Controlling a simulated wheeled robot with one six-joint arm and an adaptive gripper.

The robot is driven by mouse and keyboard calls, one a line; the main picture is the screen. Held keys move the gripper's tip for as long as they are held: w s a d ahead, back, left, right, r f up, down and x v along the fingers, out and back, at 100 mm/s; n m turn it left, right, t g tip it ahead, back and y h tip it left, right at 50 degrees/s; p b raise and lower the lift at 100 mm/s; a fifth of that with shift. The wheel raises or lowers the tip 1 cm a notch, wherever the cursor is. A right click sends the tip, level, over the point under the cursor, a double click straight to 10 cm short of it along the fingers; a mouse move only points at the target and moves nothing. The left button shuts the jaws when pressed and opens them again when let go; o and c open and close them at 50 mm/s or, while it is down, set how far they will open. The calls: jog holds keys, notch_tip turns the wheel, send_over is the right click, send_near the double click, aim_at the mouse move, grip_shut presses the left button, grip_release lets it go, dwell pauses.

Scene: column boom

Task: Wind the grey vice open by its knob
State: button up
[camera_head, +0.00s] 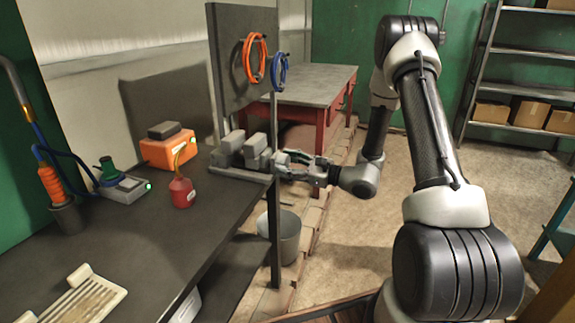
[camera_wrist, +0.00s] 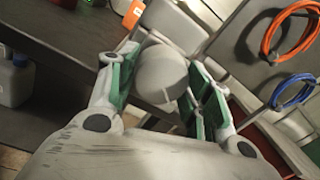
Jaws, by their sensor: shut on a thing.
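The grey vice (camera_head: 245,152) stands at the right end of the dark workbench, its jaw blocks showing in the head view. My gripper (camera_head: 300,168) reaches in from the right at the vice's knob end. In the wrist view the round grey knob (camera_wrist: 162,75) sits between the green-padded fingers of my gripper (camera_wrist: 158,88), which are shut on it. In the head view the knob is mostly hidden by the fingers. I cannot tell from these frames how wide the vice's jaws stand apart.
On the workbench (camera_head: 150,262) are a red oil can (camera_head: 182,190), an orange box (camera_head: 168,150) and a soldering station (camera_head: 122,188). A dark panel with orange (camera_head: 254,58) and blue cable loops (camera_head: 279,71) rises behind the vice. A bucket (camera_head: 285,236) stands below.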

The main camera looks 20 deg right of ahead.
jog(key=n, duration=0.5)
jog(key=shift+n, duration=0.4)
jog(key=shift+f+n+y, duration=0.1)
jog(key=shift+n+y, duration=0.2)
jog(key=shift+n, duration=2)
jog(key=shift+g, duration=0.3)
jog(key=o, duration=1)
jog(key=shift+d, duration=0.1)
jog(key=shift+o, duration=0.2)
jog(key=v, duration=1.2)
jog(key=shift+f, duration=0.1)
